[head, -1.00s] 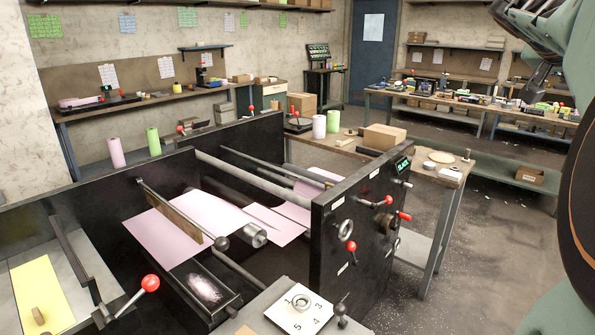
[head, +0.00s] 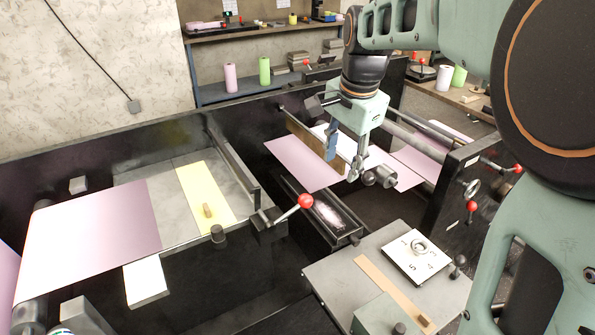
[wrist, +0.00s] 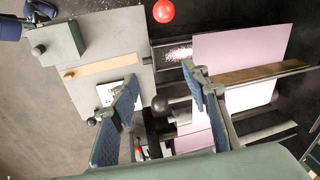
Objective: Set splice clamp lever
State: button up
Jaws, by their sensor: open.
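A lever with a red ball knob (head: 304,201) sticks up at the front end of a dark clamp bar (head: 236,165). The bar lies beside a yellow sheet (head: 203,195) on a grey bed. I take this to be the splice clamp lever. A red ball (wrist: 163,11), which looks like the same knob, shows at the top edge of the wrist view. My gripper (head: 343,158) is open and empty, to the right of the knob and higher in the picture, in front of a wooden-faced bar. Its blue-padded fingers (wrist: 160,76) are spread apart, with nothing held between them.
A pink web (head: 90,230) runs at the left, and another pink sheet (head: 300,163) lies behind my gripper. A dark tray (head: 322,212) sits right of the lever. A grey table (head: 335,275) with a numbered plate (head: 400,262) stands in front. Other red-knobbed levers (head: 472,206) are at the right.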

jog(key=g+y, duration=0.1)
send_over(306, 197)
jog(key=s+d, duration=0.1)
jog(key=f, duration=0.5)
jog(key=w+a+f, duration=0.1)
jog(key=f, duration=0.2)
jog(key=f+b, duration=0.1)
jog(key=f, duration=0.2)
jog(key=shift+w+a+f, duration=0.15)
jog(key=shift+w+f, duration=0.05)
jog(key=shift+f, duration=0.15)
jog(key=shift+c, duration=0.6)
grip_shut()
